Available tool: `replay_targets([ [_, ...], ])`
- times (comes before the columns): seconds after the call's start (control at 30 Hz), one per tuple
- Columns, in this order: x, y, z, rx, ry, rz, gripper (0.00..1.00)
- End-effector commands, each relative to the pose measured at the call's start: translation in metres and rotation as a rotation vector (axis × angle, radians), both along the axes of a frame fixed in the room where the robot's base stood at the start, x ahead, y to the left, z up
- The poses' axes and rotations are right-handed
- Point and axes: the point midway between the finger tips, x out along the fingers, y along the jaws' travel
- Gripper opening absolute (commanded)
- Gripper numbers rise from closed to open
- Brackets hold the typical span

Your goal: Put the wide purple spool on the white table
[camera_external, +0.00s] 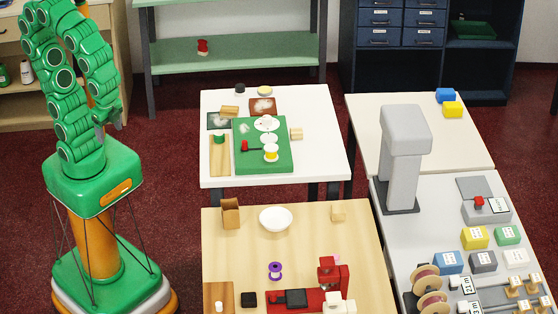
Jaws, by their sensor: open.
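A purple spool (275,271) stands upright on the light wooden table (340,255) in the front middle. The white table (219,101) is behind the wooden one, with a green mat (281,162) and several small things on it. My gripper (116,122) hangs beside my own green arm at the left, far from the spool and off to the left of the white table. It is open and looks empty, though it is small in this view.
A yellow-and-white spool (271,152) stands on the green mat. A grey machine (404,150) rises at right.

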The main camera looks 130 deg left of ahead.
Motion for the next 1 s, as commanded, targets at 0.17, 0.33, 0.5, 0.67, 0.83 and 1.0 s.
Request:
replay_targets([
  [0.17,0.041,-0.021,0.003,-0.072,-0.039,-0.036,0.72],
  [0.33,0.088,-0.016,0.005,-0.062,-0.088,-0.016,0.72],
  [0.5,0.136,-0.009,0.002,-0.050,-0.125,0.006,0.72],
  [0.67,0.179,-0.003,-0.005,-0.041,-0.158,0.023,0.72],
  [0.83,0.226,0.004,-0.013,-0.032,-0.198,0.041,0.72],
  [1.0,0.272,0.011,-0.024,-0.025,-0.237,0.057,0.72],
])
